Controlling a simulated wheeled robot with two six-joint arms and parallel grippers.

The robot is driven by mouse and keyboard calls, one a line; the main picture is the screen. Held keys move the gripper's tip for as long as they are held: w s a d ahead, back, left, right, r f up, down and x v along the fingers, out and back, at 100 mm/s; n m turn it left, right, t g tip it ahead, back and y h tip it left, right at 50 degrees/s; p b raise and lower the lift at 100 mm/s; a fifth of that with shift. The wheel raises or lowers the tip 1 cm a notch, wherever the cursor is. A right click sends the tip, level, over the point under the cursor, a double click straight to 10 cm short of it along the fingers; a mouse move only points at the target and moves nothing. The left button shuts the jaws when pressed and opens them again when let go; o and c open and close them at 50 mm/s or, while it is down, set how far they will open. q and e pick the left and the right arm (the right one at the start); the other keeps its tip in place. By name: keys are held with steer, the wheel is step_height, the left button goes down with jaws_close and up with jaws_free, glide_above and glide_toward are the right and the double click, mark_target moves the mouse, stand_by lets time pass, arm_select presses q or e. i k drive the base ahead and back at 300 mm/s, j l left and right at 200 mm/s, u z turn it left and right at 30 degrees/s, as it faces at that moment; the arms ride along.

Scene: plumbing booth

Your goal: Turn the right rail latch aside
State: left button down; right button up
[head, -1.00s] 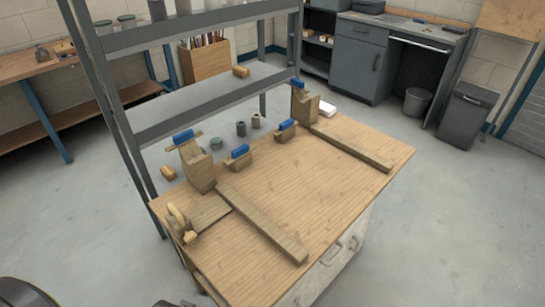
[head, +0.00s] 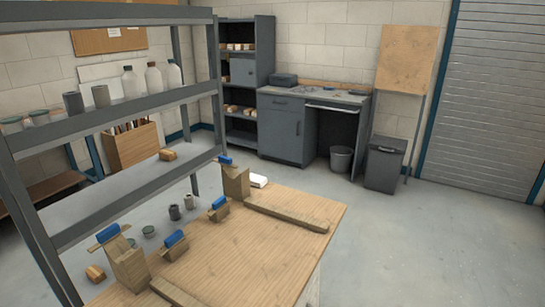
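The right rail (head: 287,213) is a long wooden bar lying on the wooden bench top. A tall wooden post (head: 236,183) stands at its far left end, with a blue-gripped piece (head: 224,160) on top, which appears to be the right rail latch. Its exact angle is too small to tell. The left rail (head: 172,291) is cut off by the bottom edge. Its tall post (head: 128,267) carries a wooden crossbar with a blue grip (head: 107,233). Two smaller wooden blocks with blue grips (head: 174,238) (head: 218,202) stand between the posts. Neither of my grippers is in view.
A grey metal shelf (head: 110,118) stands close behind and left of the bench (head: 250,250). A white item (head: 258,181) lies beside the right post. The bench top between the rails is clear. Open floor (head: 430,240) lies to the right.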

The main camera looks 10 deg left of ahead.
mark_target(223, 159)
steer(key=i+l+z, duration=0.1)
steer(key=l, duration=0.3)
steer(key=i+l+z, duration=0.1)
steer(key=i+l, duration=0.15)
steer(key=l, duration=0.15)
steer(key=i+l+z, duration=0.1)
steer(key=l, duration=0.3)
steer(key=i+l+z, duration=0.15)
steer(key=i+l, duration=0.15)
steer(key=i, duration=0.25)
steer(key=i+l+z, duration=0.15)
steer(key=i, duration=0.45)
steer(key=i+l+z, duration=0.15)
steer(key=i, duration=0.45)
steer(key=i+u, duration=0.45)
steer(key=i+l+u, duration=0.1)
steer(key=i+u, duration=0.35)
steer(key=i, duration=0.15)
steer(key=i+l+u, duration=0.4)
steer(key=i+j, duration=0.05)
steer(key=i, duration=0.05)
